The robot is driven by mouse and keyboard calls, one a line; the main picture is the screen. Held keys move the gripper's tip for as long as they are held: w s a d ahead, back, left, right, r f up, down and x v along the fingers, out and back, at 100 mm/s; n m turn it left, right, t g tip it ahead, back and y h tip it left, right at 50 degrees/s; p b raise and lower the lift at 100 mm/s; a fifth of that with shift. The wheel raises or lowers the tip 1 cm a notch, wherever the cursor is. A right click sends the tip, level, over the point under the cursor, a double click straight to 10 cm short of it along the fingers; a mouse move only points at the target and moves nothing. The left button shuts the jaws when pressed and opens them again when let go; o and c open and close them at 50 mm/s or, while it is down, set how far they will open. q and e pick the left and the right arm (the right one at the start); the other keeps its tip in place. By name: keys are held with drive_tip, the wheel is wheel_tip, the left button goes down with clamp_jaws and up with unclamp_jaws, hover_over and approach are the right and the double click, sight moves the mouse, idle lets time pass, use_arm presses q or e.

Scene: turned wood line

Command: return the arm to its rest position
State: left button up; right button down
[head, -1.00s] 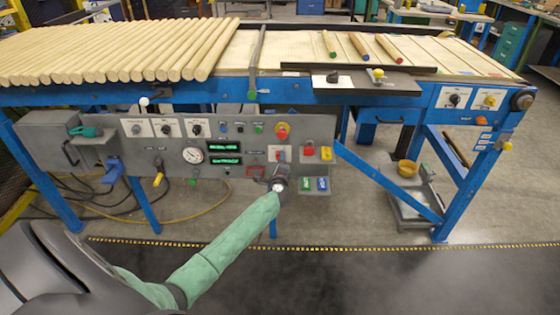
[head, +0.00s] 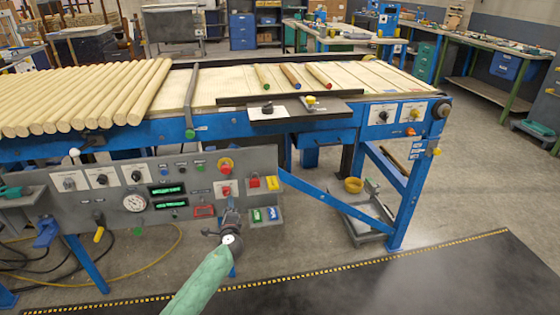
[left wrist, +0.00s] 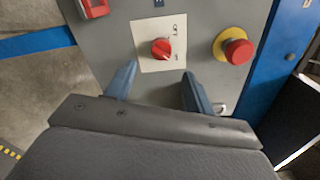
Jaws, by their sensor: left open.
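My left gripper (head: 231,207) is in front of the grey control panel (head: 130,170), just below a red knob on a white plate (head: 226,190). In the left wrist view its two blue-grey fingers (left wrist: 158,86) stand apart with nothing between them. The red knob (left wrist: 161,49) shows beyond the fingertips, and I see no contact with it. My green-sleeved left forearm (head: 202,282) reaches up from the bottom edge. My right gripper is not in view.
A red mushroom button with a yellow ring (left wrist: 236,50) sits beside the knob. The blue-framed line (head: 240,125) carries many wooden rods (head: 85,95). The dark floor mat (head: 430,280) is clear.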

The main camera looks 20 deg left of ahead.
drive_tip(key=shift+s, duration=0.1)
use_arm(q)
drive_tip(key=s+d+r+n+g+h+p, duration=0.3)
drive_tip(key=s+d+n+g+h, duration=0.3)
drive_tip(key=s+d, duration=1.1)
drive_tip(key=s+d+r+n+g+h+p, duration=0.2)
drive_tip(key=s+d+n+g+h, duration=0.4)
drive_tip(key=s+d, duration=1.1)
drive_tip(key=s+f+n+g+p, duration=0.1)
drive_tip(key=s+f+p, duration=0.1)
drive_tip(key=s, duration=1.2)
drive_tip(key=shift+s+d+f+y, duration=0.15)
drive_tip(key=shift+d+f+y, duration=0.15)
drive_tip(key=shift+d+f, duration=0.1)
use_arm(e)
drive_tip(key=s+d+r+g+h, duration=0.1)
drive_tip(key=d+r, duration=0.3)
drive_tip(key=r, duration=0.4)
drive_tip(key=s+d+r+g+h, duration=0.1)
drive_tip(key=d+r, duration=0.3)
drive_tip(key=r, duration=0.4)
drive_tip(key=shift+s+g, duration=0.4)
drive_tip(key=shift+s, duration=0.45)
